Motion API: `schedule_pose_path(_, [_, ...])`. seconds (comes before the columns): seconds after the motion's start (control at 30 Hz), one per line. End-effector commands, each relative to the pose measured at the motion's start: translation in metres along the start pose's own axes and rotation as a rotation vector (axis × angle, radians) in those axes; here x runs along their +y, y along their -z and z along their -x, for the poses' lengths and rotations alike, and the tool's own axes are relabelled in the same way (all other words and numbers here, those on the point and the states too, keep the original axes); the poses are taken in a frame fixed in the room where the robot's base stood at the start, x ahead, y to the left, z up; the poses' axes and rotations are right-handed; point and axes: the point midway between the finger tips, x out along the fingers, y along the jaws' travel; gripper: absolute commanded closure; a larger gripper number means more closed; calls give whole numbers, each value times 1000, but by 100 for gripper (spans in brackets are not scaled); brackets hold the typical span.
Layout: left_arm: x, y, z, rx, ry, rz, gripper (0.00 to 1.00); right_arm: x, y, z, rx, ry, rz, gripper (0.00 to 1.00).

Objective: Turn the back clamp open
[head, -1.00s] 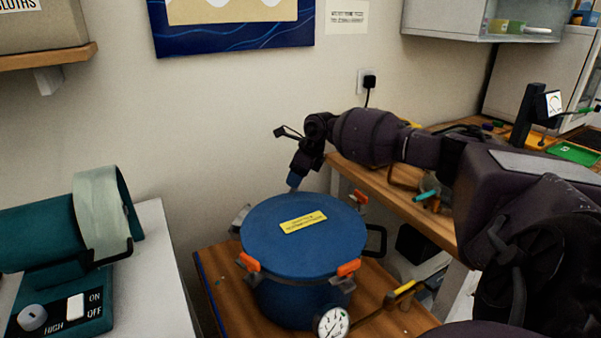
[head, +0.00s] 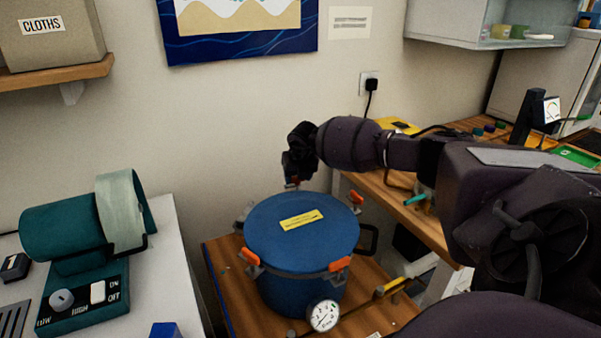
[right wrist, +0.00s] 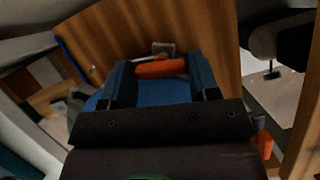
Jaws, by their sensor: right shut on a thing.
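The blue pressure pot (head: 298,240) stands on a wooden surface with its lid on and a yellow label on top. Orange clamp handles show at the front left (head: 250,256), front right (head: 340,264) and right rear (head: 356,197) of the rim. My right gripper (head: 292,184) points down at the back of the rim. In the right wrist view its two blue fingers (right wrist: 161,72) are shut on the orange handle of the back clamp (right wrist: 160,69). In the head view the gripper mostly hides this clamp. My left gripper is not in view.
A pressure gauge (head: 324,315) sits at the pot's front. A yellow-handled valve (head: 390,288) is to the right. A teal machine (head: 75,230) stands on the white table at left. A wooden bench (head: 400,207) runs behind my right arm.

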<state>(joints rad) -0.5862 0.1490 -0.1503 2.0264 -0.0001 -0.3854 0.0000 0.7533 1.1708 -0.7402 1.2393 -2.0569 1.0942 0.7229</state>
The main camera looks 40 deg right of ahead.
Motion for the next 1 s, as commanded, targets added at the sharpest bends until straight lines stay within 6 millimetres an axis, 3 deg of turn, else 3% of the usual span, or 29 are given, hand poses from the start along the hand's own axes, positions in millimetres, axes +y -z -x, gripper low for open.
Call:
schedule_pose_path(0.4, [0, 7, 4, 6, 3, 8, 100, 1, -1, 1, 0, 77, -187, 68])
schedule_pose_path(0.97, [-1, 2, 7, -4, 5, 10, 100, 1, 0, 0, 2, 89, -217, 68])
schedule_pose_path(1.0, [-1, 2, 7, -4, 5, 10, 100, 1, 0, 0, 2, 89, -217, 43])
